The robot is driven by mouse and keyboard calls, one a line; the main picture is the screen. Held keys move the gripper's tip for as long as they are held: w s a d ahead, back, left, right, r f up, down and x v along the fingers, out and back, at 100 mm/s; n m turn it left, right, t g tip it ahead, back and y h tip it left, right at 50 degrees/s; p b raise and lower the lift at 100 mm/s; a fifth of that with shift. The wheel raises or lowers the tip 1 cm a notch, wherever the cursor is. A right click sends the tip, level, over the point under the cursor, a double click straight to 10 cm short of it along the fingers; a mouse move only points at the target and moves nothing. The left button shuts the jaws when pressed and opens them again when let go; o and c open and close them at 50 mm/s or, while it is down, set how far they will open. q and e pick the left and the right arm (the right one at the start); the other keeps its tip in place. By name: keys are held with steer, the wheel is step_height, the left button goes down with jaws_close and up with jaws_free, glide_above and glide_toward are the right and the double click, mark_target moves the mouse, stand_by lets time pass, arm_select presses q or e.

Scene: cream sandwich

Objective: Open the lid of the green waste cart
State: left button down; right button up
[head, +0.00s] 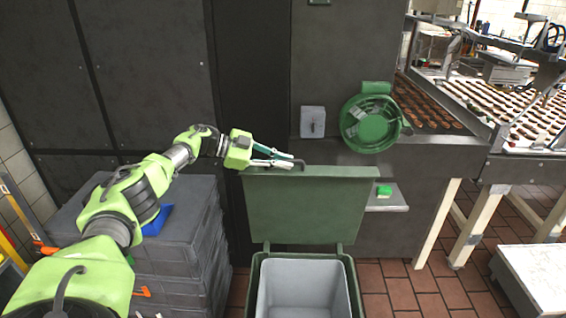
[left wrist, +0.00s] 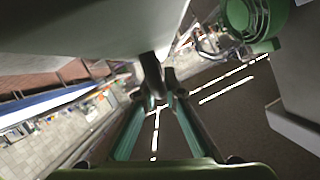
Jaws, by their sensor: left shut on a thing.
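The green waste cart (head: 257,290) stands low in the middle of the head view. Its green lid (head: 310,215) is swung up and stands roughly upright behind the cart's mouth, so the grey inside (head: 300,285) shows. My left gripper (head: 298,163) is at the lid's top edge, shut on the dark lid handle. In the left wrist view the fingers of my left gripper (left wrist: 160,100) close around the dark handle (left wrist: 151,72), below the pale lid surface (left wrist: 90,25). My right gripper is not in view.
A dark machine wall stands behind the lid, with a round green fitting (head: 371,123) and a small shelf with a green button (head: 384,190). Conveyor with sandwiches (head: 510,105) is at right. Red tile floor (head: 400,285) is clear right of the cart.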

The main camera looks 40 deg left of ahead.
arm_select(q)
steer(key=shift+f, duration=0.2)
steer(key=c, duration=2.4)
jaws_free()
steer(key=shift+r, duration=0.1)
steer(key=v, duration=1.2)
